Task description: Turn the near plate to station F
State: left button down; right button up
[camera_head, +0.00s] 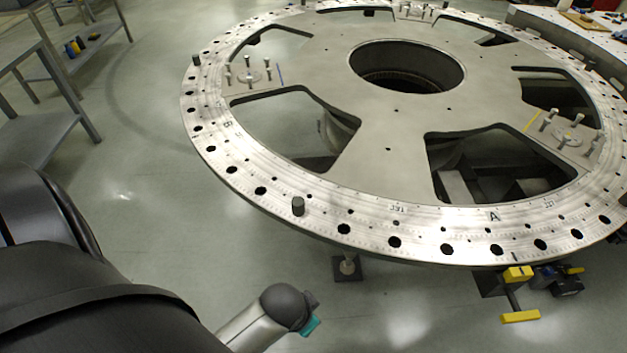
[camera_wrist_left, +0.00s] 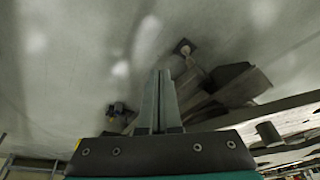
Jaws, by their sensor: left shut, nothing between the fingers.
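The near plate (camera_head: 300,75) is a large round metal turret plate with a round centre hole, large cut-outs and a rim of dark holes. The letter A (camera_head: 494,216) is on its near rim and B (camera_head: 228,124) on its left rim; I cannot make out an F. A short dark peg (camera_head: 298,206) stands on the near left rim. My left gripper (camera_wrist_left: 158,100) is shut and empty in the left wrist view, with part of the plate (camera_wrist_left: 295,118) to its right. In the head view, my left arm ends below the near left rim. My right gripper is not in view.
A yellow-handled device (camera_head: 518,273) sits below the near right rim. A support foot (camera_head: 347,267) is under the near rim. Floor between shelf and plate is clear.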

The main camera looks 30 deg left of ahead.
pick_arm(q)
jog(key=w+d+r+m+t+p, duration=0.1)
jog(key=w+r+m+p, duration=0.2)
jog(key=r, duration=0.5)
jog(key=w+d+r+m+p, duration=0.1)
jog(key=w+r+p, duration=0.1)
jog(key=r+p, duration=0.5)
jog(key=w+a+f+m+t, duration=0.2)
jog(key=w+a+m, duration=0.8)
jog(key=w+a, duration=0.4)
jog(key=shift+w+a+f+t+y+b, duration=0.2)
jog(key=shift+w+a+t+y+b, duration=0.15)
jog(key=shift+w, duration=0.55)
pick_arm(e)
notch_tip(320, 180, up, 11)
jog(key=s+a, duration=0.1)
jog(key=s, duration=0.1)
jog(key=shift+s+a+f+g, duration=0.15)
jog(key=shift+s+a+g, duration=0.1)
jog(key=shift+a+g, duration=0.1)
